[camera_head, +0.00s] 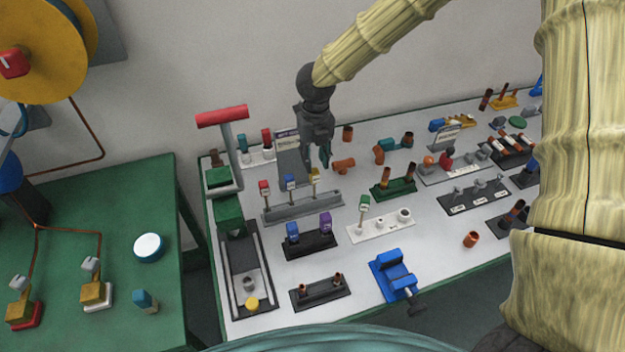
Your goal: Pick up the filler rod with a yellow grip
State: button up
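The filler rod with a yellow grip (314,175) stands upright at the right end of a long grey rack (328,205) on the white worktop. My gripper (317,162) points down just above the yellow grip in the picture. Its fingers look apart, with nothing visible between them. I cannot tell the exact depth gap between fingertips and grip.
A white rack with a green-gripped rod (364,203), a black holder with blue and purple pieces (309,246) and a blue vise (395,276) stand nearer. Copper fittings (343,166) lie right of my gripper. A red-handled press (222,116) stands left.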

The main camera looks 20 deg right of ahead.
aim_at(314, 169)
jog(key=shift+s+a+f, duration=0.1)
jog(key=shift+a+f, duration=0.1)
jog(key=shift+f, duration=0.3)
notch_tip(314, 169, down, 4)
jog(key=shift+p, duration=0.6)
jog(key=shift+s+a+f+p, duration=0.1)
jog(key=shift+s+f+p, duration=0.1)
jog(key=shift+f+p, duration=0.45)
jog(key=shift+s+f+p, duration=0.15)
jog(key=shift+f+p, duration=0.15)
jog(key=shift+f, duration=0.85)
jog(key=shift+s+f+p, duration=0.1)
jog(key=shift+f+p, duration=0.15)
jog(key=shift+f, duration=0.85)
grip_shut()
